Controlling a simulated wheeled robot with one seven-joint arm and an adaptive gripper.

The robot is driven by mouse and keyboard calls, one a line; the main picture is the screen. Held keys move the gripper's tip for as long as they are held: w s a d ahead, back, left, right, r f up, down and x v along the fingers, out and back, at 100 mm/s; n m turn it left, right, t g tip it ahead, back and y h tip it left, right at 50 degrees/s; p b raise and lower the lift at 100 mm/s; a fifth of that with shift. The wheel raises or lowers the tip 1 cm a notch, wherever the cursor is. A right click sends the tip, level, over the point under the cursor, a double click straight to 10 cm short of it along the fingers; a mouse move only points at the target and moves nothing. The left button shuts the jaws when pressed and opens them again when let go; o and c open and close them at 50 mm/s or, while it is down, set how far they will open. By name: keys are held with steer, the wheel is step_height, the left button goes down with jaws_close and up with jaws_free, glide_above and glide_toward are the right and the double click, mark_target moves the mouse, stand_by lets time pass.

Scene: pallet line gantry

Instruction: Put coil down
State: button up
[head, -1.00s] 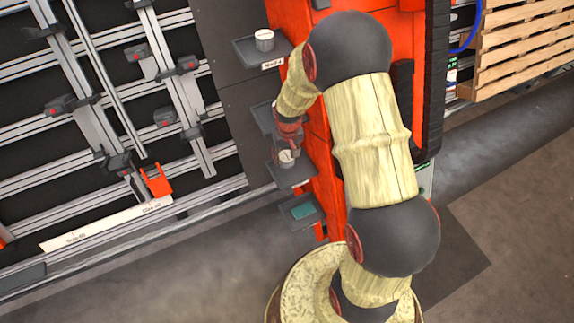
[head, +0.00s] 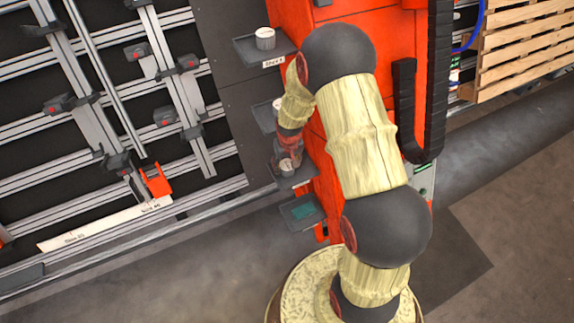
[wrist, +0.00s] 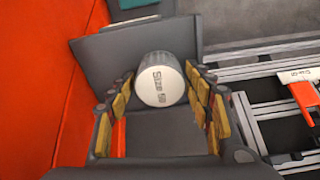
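The coil is a short white cylinder marked "Size 9" in the wrist view (wrist: 161,80). It sits between the yellow-padded fingertips of my gripper (wrist: 160,76), which look closed against its sides. In the head view the coil (head: 287,166) shows small and partly covered by my gripper (head: 288,158). It is at the third shelf down, a dark grey tray (head: 298,181) on the side of the red column. The tray's surface (wrist: 150,142) lies under the coil in the wrist view. I cannot tell whether the coil touches it.
Above is a tray (head: 245,48) with another white coil (head: 265,38); a partly hidden tray (head: 262,118) is below it. The red column (wrist: 40,70) stands close beside my gripper; a rail frame (head: 180,95) is left.

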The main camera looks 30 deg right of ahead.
steer(key=shift+o, duration=1)
steer(key=shift+r, duration=0.55)
step_height(320, 180, up, 12)
steer(key=s+p, duration=0.1)
steer(key=p, duration=0.2)
step_height(320, 180, up, 8)
glide_above(288, 167)
steer(key=s+a, duration=0.1)
steer(key=a, duration=0.1)
steer(key=s+a+r+t, duration=0.2)
steer(key=s+r, duration=0.4)
steer(key=r, duration=0.5)
steer(key=s+a+r+t, duration=0.1)
steer(key=s+a+r, duration=0.1)
steer(key=s+r, duration=0.3)
steer(key=s+a+r+n+t, duration=0.1)
steer(key=s+r, duration=0.4)
steer(key=s, duration=0.5)
steer(key=shift+s+a+n, duration=0.25)
steer(key=shift+a+n, duration=0.05)
steer(key=shift+a, duration=0.1)
